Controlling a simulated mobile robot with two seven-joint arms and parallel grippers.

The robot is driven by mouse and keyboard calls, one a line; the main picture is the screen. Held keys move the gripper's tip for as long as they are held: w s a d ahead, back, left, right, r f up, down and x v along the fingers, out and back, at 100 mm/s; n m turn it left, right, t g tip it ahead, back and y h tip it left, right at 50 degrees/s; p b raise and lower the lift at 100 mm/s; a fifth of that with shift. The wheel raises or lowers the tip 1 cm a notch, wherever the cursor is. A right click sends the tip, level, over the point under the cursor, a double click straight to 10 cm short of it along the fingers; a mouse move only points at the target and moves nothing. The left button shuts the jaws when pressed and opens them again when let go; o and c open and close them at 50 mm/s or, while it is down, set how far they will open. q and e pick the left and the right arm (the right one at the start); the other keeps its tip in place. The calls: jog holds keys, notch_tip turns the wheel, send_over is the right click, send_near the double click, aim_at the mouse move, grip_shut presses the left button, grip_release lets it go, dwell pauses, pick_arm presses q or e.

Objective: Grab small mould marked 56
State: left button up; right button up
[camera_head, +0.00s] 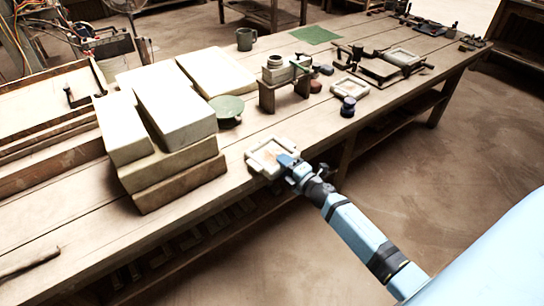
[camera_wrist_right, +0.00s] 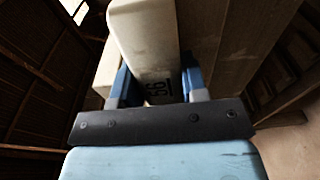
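A small pale mould (camera_head: 262,160), a square frame with a hollow middle, lies at the table's front edge in the head view. In the right wrist view the pale mould (camera_wrist_right: 145,35) runs away from me, with a dark, inverted 56 on its near end. My right gripper (camera_head: 288,163) is at the mould's right-hand side. Its blue fingers (camera_wrist_right: 156,88) stand on both sides of the marked end, very close to it. Whether they press on it cannot be told. My left gripper is not in view.
Pale blocks (camera_head: 175,118) are stacked on the wooden table (camera_head: 185,232) left of the mould. A small wooden stand (camera_head: 285,90), a dark round-topped tool (camera_head: 348,107) and another pale frame (camera_head: 350,87) lie farther back. The floor at the right is clear.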

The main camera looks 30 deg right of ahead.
grip_shut()
jog(key=shift+r, duration=0.1)
